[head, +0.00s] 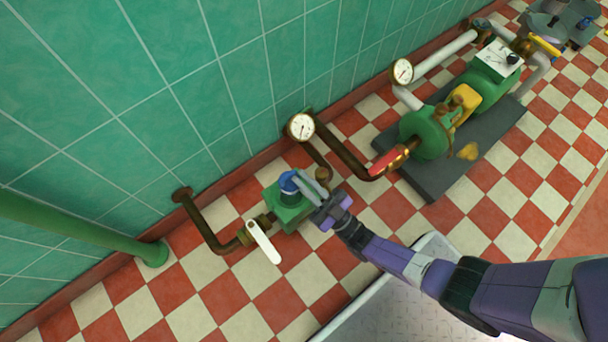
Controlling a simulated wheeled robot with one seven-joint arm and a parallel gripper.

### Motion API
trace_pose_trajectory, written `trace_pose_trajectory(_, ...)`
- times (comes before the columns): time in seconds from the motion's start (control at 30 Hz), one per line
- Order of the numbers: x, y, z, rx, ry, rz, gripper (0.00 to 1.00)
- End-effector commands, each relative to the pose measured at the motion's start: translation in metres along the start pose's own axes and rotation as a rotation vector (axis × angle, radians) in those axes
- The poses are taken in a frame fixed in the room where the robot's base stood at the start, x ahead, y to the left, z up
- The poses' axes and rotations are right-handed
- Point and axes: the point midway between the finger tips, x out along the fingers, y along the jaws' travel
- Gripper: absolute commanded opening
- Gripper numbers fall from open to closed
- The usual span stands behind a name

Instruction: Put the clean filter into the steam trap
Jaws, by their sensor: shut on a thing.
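The steam trap (289,216) is a green body in the pipe run near the wall, at the middle of the head view. My gripper (301,184) reaches over it from the right, with its fingers shut on a small blue-topped piece, which I take to be the filter (288,183). The blue piece is directly above the trap's top as seen from here. The fingers and the piece hide part of the trap's opening, so I cannot tell whether the piece is inside it or just above it.
A white lever handle (264,243) sticks out left of the trap. Brown pipes and a pressure gauge (301,126) stand behind it. A green pump (428,132) on a dark slab is at upper right. A green pipe (80,224) stands at left.

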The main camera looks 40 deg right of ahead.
Motion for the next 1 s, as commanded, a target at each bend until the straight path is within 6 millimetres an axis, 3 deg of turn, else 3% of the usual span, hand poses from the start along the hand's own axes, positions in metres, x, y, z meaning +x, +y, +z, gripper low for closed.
trace_pose_trajectory(0.03,-0.008,-0.003,0.014,0.001,0.000,-0.001,0.00)
trace_pose_trajectory(0.1,-0.012,-0.004,0.021,0.002,0.000,0.000,0.00)
trace_pose_trajectory(0.37,-0.017,-0.004,0.030,0.001,0.001,0.001,0.00)
trace_pose_trajectory(0.7,-0.038,-0.009,0.064,0.002,-0.002,0.001,0.00)
trace_pose_trajectory(0.93,-0.039,-0.009,0.066,0.000,-0.011,-0.001,0.00)
trace_pose_trajectory(1.0,-0.040,-0.009,0.066,0.000,-0.013,-0.001,0.20)
